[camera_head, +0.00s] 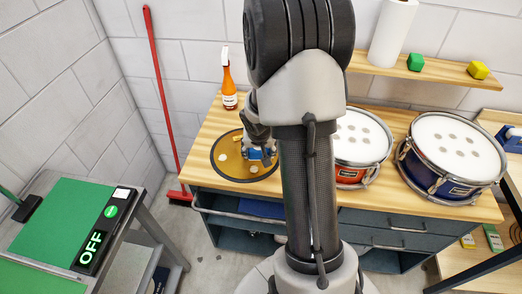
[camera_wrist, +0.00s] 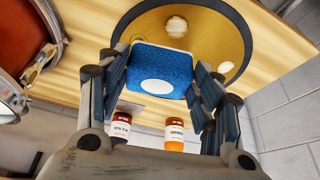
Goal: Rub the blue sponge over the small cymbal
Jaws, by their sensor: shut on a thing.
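The blue sponge (camera_wrist: 160,72) is held between the two fingers of my gripper (camera_wrist: 160,85) in the wrist view. It has a white oval mark on its face. The small cymbal (camera_wrist: 140,22) is a gold disc with a dark rim, just beyond the sponge, with pale round spots on it. In the head view the cymbal (camera_head: 228,155) lies on the left part of the wooden bench. My gripper (camera_head: 258,150) is over its right half there, and only a bit of the sponge shows. I cannot tell whether the sponge touches the cymbal.
A red drum (camera_head: 362,145) and a blue drum (camera_head: 450,155) stand on the bench to the right. An orange spray bottle (camera_head: 229,88) stands behind the cymbal. A shelf (camera_head: 440,74) on the wall holds a paper roll (camera_head: 392,32), a green block (camera_head: 416,62) and a yellow block (camera_head: 478,70).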

